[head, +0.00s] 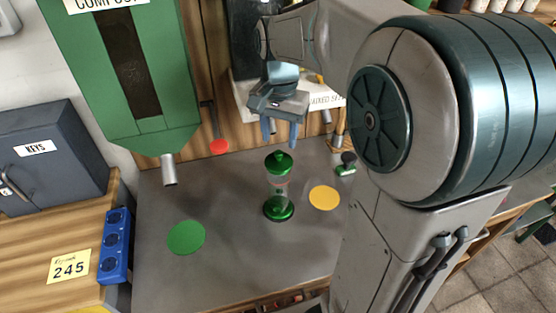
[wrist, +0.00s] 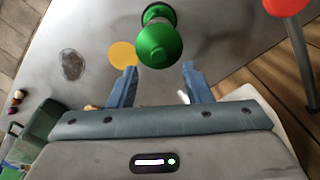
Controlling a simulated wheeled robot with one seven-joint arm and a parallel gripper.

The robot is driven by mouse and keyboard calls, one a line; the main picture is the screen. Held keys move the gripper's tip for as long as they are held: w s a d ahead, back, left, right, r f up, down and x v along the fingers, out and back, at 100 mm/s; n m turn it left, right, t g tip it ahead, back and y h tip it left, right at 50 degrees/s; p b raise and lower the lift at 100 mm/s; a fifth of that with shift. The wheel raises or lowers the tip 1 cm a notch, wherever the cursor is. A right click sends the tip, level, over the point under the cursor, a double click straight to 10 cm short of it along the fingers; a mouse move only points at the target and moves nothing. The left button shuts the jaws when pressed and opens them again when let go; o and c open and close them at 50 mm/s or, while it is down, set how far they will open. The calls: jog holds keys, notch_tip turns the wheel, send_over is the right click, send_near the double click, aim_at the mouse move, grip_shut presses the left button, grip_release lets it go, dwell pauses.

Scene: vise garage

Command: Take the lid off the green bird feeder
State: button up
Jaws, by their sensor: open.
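The green bird feeder (head: 278,187) stands upright on the grey worktop, with a clear middle and a green base. Its green lid (head: 279,161) with a small knob is on top. In the wrist view the lid (wrist: 159,45) shows from above, just beyond and between the fingertips. My gripper (head: 281,140) is open and empty, above and slightly behind the feeder in the head view. Its two blue fingers also show in the wrist view (wrist: 160,68), apart from the lid as far as I can tell.
A green disc (head: 186,237) and a yellow disc (head: 324,197) lie flat on the worktop (head: 225,280). A green hopper (head: 130,75) hangs at the left. A red round-ended tool (head: 219,146) is at the back. A blue block (head: 116,245) stands at the left edge.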

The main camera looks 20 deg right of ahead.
aim_at(279, 151)
jog(key=shift+s+f, duration=0.15)
jog(key=shift+f, duration=1.7)
grip_shut()
jog(key=shift+r, duration=0.1)
